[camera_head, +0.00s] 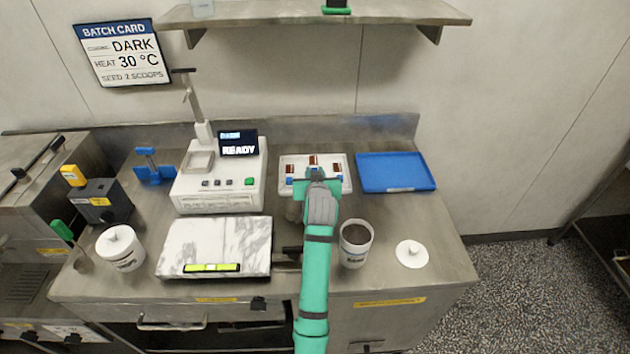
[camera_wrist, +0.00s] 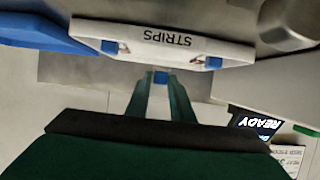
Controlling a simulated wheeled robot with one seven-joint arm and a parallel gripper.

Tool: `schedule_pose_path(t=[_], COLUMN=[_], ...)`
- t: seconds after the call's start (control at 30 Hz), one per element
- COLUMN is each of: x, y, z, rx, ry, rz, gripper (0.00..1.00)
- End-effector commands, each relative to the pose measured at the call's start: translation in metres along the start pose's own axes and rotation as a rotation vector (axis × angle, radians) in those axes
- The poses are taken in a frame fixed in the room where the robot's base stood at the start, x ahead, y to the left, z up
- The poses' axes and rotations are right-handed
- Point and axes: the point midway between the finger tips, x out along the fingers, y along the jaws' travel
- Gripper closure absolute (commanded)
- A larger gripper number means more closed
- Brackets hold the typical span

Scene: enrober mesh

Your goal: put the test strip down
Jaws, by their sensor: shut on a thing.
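The white strip holder (camera_head: 346,160) stands on the steel counter, and its front, marked STRIPS, shows in the wrist view (camera_wrist: 92,33). Two strips with brown upper parts and blue ends sit in it, left (camera_head: 290,169) and right (camera_head: 337,168). My gripper (camera_head: 315,176) is at the holder's front middle, shut on the test strip (camera_head: 313,160), which lies between those two. In the wrist view its blue end (camera_wrist: 160,77) shows between my fingertips (camera_wrist: 161,84). The fingers hide part of the strip, and I cannot tell whether it touches the holder.
A blue tray (camera_head: 395,172) lies right of the holder. A white machine (camera_head: 220,190) reading READY stands left. A marble slab (camera_head: 215,245), an open tub of dark contents (camera_head: 356,245) and a white lid (camera_head: 411,254) are nearer. A shelf (camera_head: 270,14) hangs above.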

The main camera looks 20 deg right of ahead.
Motion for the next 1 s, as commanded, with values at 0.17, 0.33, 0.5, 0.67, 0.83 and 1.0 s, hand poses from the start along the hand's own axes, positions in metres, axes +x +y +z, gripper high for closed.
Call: schedule_pose_path(t=[0.17, 0.33, 0.5, 0.67, 0.83, 1.0], x=[0.011, 0.016, 0.015, 0.017, 0.016, 0.016], y=[0.001, 0.001, 0.001, 0.001, 0.001, 0.001], z=[0.02, 0.031, 0.03, 0.033, 0.033, 0.033], rx=[0.0, 0.0, 0.0, 0.0, 0.0, 0.0], ry=[-0.003, 0.0, 0.0, -0.001, 0.0, 0.0], rz=[0.001, 0.001, 0.001, 0.001, 0.001, 0.001], gripper=[1.0, 1.0, 1.0, 1.0, 0.6, 0.6])
